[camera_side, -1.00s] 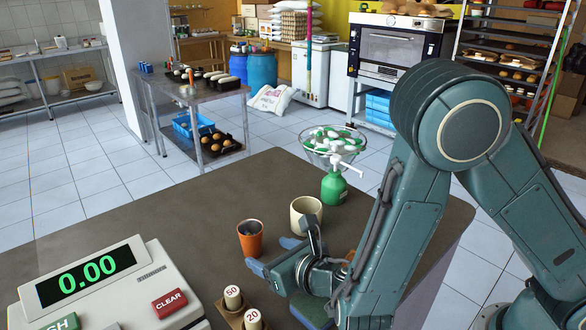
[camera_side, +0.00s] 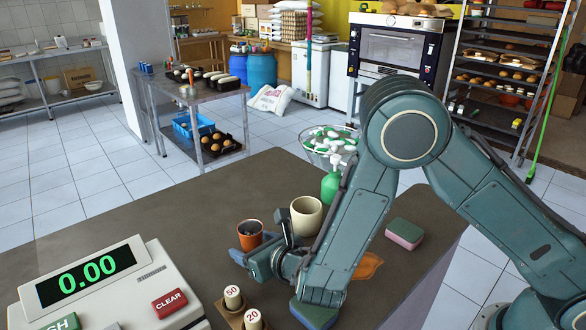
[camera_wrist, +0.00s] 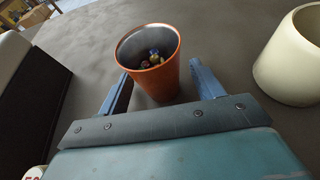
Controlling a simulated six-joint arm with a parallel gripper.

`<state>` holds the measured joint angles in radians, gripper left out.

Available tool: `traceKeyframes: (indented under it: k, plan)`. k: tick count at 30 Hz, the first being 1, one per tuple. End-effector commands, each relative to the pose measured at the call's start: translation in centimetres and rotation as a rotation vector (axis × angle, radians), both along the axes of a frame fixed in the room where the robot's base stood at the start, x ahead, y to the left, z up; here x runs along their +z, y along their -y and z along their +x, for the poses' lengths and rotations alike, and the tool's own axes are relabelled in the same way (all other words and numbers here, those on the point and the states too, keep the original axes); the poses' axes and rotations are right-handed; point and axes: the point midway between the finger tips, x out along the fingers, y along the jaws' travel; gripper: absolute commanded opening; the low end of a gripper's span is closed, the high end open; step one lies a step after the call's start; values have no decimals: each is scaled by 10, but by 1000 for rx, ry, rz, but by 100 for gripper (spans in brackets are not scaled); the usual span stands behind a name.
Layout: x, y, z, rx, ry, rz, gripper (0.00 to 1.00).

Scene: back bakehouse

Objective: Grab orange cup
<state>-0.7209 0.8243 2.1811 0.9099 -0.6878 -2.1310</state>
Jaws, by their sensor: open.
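The orange cup (camera_side: 250,239) stands upright on the dark worktop, left of a cream cup. In the wrist view the orange cup (camera_wrist: 154,78) has a metallic inside with small coloured bits in it. My gripper (camera_side: 258,243) is open and low over the worktop. In the wrist view its two blue fingers (camera_wrist: 160,88) lie one on each side of the cup's lower part, with a visible gap at the right finger. In the side view the gripper hides part of the cup's lower right side.
The cream cup (camera_side: 306,215) stands close to the right. A green pump bottle (camera_side: 331,187) and a bowl (camera_side: 329,146) are behind it. A scale (camera_side: 110,285) and numbered weights (camera_side: 233,298) are at the front left. A green-and-pink sponge (camera_side: 405,233) lies right of my arm.

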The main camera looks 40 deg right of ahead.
Motion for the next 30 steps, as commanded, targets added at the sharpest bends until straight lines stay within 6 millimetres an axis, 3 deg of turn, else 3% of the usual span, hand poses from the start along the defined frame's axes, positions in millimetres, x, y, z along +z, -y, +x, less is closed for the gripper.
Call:
traceKeyframes:
  k: [5,19,20,27,30]
  plan:
    - [-3,0,9,0,1,0,66]
    - [-3,0,9,0,1,0,66]
    - [-3,0,9,0,1,0,64]
    - [-3,0,9,0,1,0,17]
    - [-3,0,9,0,1,0,16]
